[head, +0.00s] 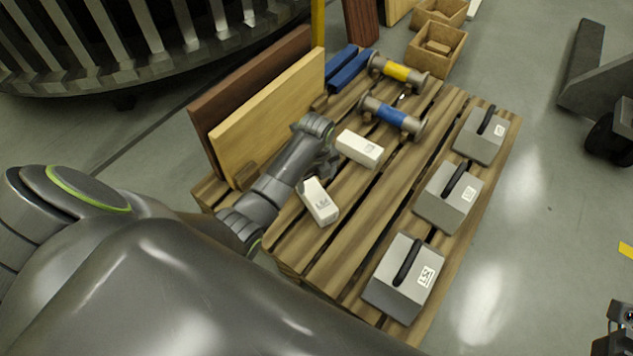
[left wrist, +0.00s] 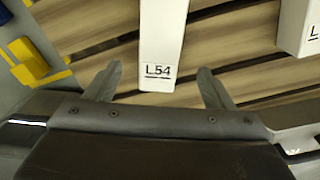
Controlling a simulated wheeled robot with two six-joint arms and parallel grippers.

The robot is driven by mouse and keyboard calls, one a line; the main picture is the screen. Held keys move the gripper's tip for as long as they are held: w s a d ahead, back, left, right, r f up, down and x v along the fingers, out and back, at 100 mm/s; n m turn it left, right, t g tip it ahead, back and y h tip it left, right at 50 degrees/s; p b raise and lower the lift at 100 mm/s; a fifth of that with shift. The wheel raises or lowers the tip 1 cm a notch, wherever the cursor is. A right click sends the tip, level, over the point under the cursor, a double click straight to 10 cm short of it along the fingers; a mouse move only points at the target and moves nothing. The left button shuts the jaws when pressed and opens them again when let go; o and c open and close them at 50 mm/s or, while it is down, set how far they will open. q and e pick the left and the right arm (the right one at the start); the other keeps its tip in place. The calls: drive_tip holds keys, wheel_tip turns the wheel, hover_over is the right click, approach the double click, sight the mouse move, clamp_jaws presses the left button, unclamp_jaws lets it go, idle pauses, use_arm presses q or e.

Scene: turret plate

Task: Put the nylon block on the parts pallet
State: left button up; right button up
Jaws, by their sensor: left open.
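Two white blocks lie on the slatted wooden pallet (head: 345,262). In the head view one block (head: 319,202) is near the pallet's left edge, and the other block (head: 359,148) is farther back. My left gripper (head: 322,165) is open, low over the pallet beside both blocks. In the left wrist view a white block marked L54 (left wrist: 163,40) lies ahead, its labelled end in the gap between the open fingers (left wrist: 160,75). I see no finger contact. A second white block (left wrist: 298,28) is at right. A dark part at the lower right corner may be my right gripper (head: 620,320); its fingers are unclear.
Grey blocks with black handles (head: 448,195) line the pallet's right side. Spools with blue (head: 391,115) and yellow (head: 397,72) bands lie farther back. Upright boards (head: 268,115) stand along the left edge. Wooden boxes (head: 437,50) are at the back. Bare slats show in the middle.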

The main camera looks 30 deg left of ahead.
use_arm(q)
drive_tip(key=shift+r, duration=0.7)
